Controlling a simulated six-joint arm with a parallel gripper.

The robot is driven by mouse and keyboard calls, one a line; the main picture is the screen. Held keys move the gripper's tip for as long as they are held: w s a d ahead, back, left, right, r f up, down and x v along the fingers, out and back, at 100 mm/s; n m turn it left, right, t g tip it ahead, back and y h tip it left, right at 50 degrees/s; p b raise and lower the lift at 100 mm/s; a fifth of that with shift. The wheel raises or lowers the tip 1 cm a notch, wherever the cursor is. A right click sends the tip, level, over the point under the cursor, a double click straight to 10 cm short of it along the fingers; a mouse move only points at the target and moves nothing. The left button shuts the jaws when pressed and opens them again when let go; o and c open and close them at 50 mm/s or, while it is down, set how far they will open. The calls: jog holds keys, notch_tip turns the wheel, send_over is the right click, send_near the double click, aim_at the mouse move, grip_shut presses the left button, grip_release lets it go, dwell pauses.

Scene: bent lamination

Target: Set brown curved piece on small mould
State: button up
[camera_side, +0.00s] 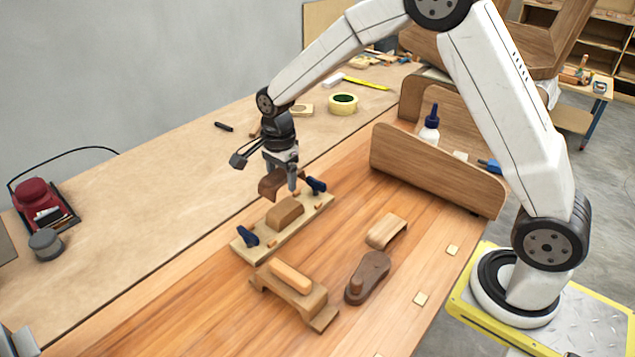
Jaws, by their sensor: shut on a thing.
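My gripper (281,172) is shut on the brown curved piece (272,185), a dark bent strip. It holds the piece in the air above the far end of a pale base board. The small mould (285,212) is a rounded wooden block on that board (257,247). The piece appears apart from the mould, up and slightly left of it in the picture. Two dark blue clamps (247,236) and (316,185) sit at the two ends of the board. The gripper's fingertips are partly hidden by the piece.
In front lie a wooden form with a lighter block (291,277), a dark brown shoe-shaped piece (368,277) and a light curved piece (387,231). A wooden holder (433,172) with a glue bottle (429,128) stands right. The bench (130,230) left of the board is mostly clear.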

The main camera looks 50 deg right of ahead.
aim_at(284, 207)
jog(key=shift+f, duration=0.25)
jog(key=shift+f, duration=2.35)
jog(key=shift+f, duration=1.8)
dwell(2.5)
jog(key=o, duration=1.1)
jog(key=shift+o, duration=0.2)
jog(key=shift+r, duration=0.1)
